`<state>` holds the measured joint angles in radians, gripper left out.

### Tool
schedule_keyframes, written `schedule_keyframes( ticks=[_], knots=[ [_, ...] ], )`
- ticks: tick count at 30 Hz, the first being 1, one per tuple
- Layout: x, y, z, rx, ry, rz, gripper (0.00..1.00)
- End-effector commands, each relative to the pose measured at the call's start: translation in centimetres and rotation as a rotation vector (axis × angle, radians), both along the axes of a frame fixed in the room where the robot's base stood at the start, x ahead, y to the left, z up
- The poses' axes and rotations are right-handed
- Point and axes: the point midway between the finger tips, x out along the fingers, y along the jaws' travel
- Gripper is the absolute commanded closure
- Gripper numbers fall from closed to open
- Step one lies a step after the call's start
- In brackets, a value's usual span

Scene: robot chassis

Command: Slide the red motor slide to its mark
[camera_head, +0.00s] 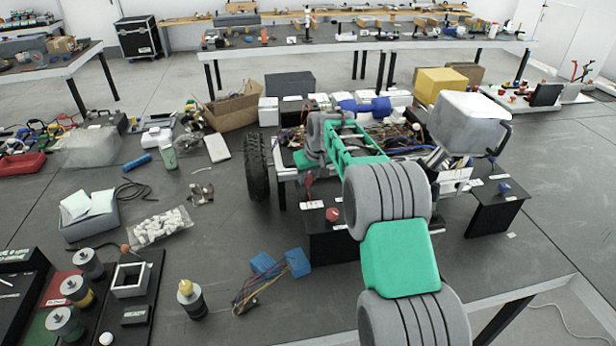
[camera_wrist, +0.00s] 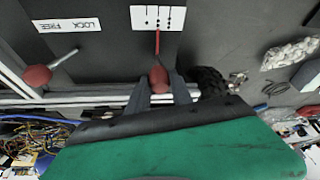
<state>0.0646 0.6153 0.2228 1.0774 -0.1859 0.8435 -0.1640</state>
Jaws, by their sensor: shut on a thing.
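In the wrist view, my gripper (camera_wrist: 160,82) has its two dark fingers on either side of a red knob, shut on the red motor slide (camera_wrist: 159,77). A thin red pointer (camera_wrist: 157,42) runs from the knob onto a white mark plate (camera_wrist: 143,18) with several black marks, its tip near the middle ones. In the head view, a small red part (camera_head: 308,182) shows above a white label (camera_head: 312,205) at the chassis's front edge. The fingertips are hard to make out there.
A second red knob on a lever (camera_wrist: 37,77) stands left in the wrist view, beside a LOCK FREE label (camera_wrist: 67,25). A black wheel (camera_head: 257,167) is left of the slide. Blue connectors with wires (camera_head: 263,264) lie on the table in front.

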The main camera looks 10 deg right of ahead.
Motion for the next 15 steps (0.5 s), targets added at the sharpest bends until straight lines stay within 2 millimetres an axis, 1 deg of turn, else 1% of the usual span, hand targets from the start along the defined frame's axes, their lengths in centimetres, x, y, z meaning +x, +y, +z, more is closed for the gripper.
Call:
schedule_keyframes(
  ticks=[1,7,15],
  knots=[
    [0.00,-0.02,0.01,0.000,0.000,0.000,0.83],
    [0.00,-0.03,0.02,0.000,0.000,-0.001,0.99],
    [0.00,-0.04,0.04,-0.001,0.000,-0.001,1.00]
  ],
)
